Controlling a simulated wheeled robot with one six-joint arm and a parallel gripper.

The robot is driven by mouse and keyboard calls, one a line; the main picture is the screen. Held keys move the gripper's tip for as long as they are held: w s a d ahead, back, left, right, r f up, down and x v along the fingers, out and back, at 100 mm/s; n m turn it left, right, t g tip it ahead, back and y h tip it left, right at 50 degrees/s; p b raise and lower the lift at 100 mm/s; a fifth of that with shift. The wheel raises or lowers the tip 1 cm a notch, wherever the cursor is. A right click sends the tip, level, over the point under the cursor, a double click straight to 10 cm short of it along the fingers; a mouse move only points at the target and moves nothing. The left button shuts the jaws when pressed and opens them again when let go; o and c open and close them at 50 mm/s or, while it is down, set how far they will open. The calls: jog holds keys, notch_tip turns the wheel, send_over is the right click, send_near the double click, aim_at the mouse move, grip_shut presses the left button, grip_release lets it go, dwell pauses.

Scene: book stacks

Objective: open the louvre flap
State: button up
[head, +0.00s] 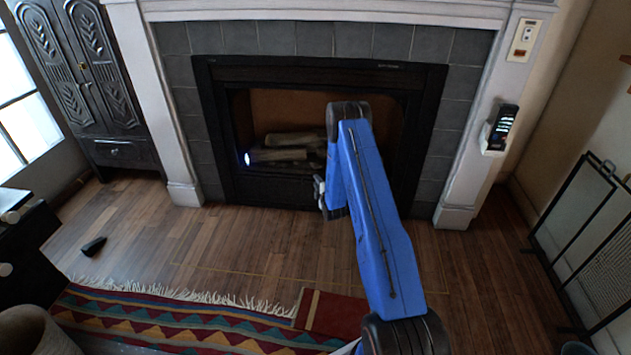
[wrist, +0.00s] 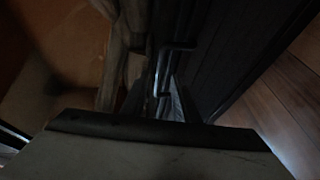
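The louvre flap (head: 272,190) is the dark panel low on the black fireplace front, below the log opening. It also shows as a dark ribbed surface in the wrist view (wrist: 232,62), and looks closed. A thin bent bar handle (wrist: 163,68) stands out near the flap's edge. My gripper (head: 319,190) is at the flap, mostly hidden behind my blue arm in the head view. In the wrist view, the dark fingers (wrist: 160,106) are apart, with the handle's lower end between or just beyond them. The picture is too dark to tell whether they touch it.
Logs (head: 285,153) lie in the firebox above the flap. The wooden floor (head: 235,232) in front is mostly clear. A black screen (head: 590,245) stands at the right.

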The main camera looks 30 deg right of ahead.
jog(key=shift+x, duration=1.65)
grip_shut()
jog(key=shift+f, duration=0.1)
